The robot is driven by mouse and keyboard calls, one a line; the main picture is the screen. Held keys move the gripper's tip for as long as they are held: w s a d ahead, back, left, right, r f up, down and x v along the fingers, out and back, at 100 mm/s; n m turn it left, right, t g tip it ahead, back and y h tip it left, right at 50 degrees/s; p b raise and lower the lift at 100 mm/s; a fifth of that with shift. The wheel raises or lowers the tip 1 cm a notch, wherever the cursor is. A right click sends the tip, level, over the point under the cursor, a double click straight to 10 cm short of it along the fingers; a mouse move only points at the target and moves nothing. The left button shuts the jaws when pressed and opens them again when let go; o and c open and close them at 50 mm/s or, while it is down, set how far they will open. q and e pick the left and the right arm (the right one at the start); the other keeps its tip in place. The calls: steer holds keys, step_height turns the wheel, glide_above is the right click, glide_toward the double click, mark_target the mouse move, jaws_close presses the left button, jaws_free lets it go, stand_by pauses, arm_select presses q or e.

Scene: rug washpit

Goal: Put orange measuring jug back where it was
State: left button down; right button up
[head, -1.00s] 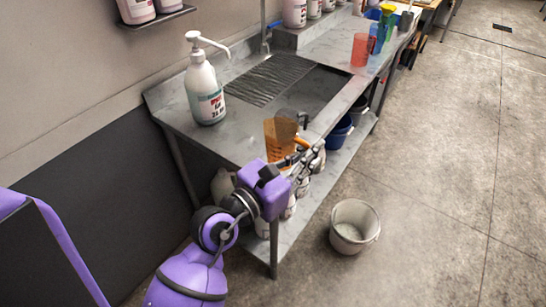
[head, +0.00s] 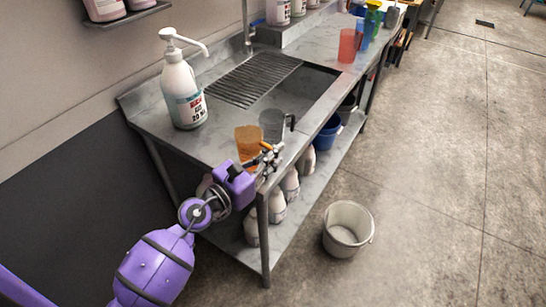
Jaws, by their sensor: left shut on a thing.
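The orange measuring jug (head: 248,141) is at the near end of the steel sink bench (head: 210,150), upright as far as I can see. My left gripper (head: 267,157) is shut on it at its handle side, on the right. The fingers hide part of the jug's lower side, and I cannot tell whether its base touches the bench top. A grey jug (head: 271,124) stands just right of and behind the orange one. My right gripper is out of view.
A large white pump bottle (head: 183,93) stands on the bench to the left. The ribbed drainer (head: 254,79) lies behind. A red jug (head: 348,46) and a blue jug (head: 363,34) stand farther back. A white bucket (head: 348,228) is on the floor, right.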

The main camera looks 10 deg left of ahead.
arm_select(q)
steer(key=shift+f, duration=0.65)
steer(key=shift+r, duration=0.3)
steer(key=shift+f, duration=0.35)
steer(key=c, duration=1.9)
jaws_free()
steer(key=shift+r, duration=0.15)
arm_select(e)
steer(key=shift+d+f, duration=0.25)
arm_select(q)
steer(key=shift+o, duration=0.2)
